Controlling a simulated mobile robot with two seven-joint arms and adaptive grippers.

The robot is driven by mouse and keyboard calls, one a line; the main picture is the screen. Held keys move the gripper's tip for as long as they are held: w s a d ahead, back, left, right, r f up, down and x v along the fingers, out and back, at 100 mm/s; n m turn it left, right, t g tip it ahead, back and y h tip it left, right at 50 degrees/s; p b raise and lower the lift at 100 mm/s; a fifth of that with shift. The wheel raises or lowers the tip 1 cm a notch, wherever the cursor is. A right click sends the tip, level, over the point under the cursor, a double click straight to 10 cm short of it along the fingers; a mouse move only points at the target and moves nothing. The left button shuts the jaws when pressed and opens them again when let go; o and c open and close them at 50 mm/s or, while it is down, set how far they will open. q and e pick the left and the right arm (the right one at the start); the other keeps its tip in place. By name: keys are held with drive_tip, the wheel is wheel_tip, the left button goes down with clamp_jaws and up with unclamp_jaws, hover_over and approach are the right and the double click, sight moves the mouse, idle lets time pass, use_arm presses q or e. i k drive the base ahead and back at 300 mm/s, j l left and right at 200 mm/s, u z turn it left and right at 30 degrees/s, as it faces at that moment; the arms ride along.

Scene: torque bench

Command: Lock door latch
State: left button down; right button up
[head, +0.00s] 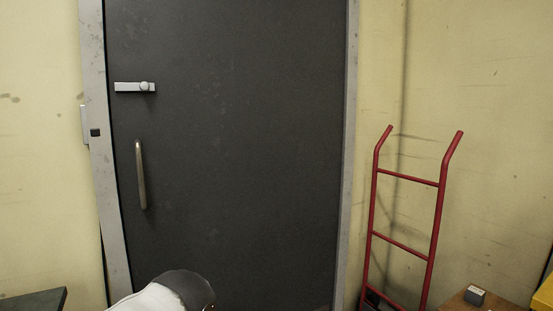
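A dark grey door (235,150) stands shut in a light grey frame (352,120) in the head view. A silver door latch (126,87) with a round knob (145,86) is mounted flat near the door's upper left edge. The latch's left end stops close to the left side of the frame, and the bar does not visibly cross onto it. A vertical metal handle (140,175) is below the latch. Neither of my grippers is in view. A white and dark rounded part of mine shows at the bottom edge, well below the latch.
A small black square (95,132) sits on the left frame. A red hand truck (404,240) leans at the right wall. A wooden surface with a small grey box (475,295) is at bottom right. A dark tabletop (35,300) is at bottom left. The space before the latch looks clear.

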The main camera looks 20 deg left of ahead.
sight(144, 85)
drive_tip(key=u, duration=1.5)
drive_tip(key=l, duration=0.1)
drive_tip(key=i, duration=0.05)
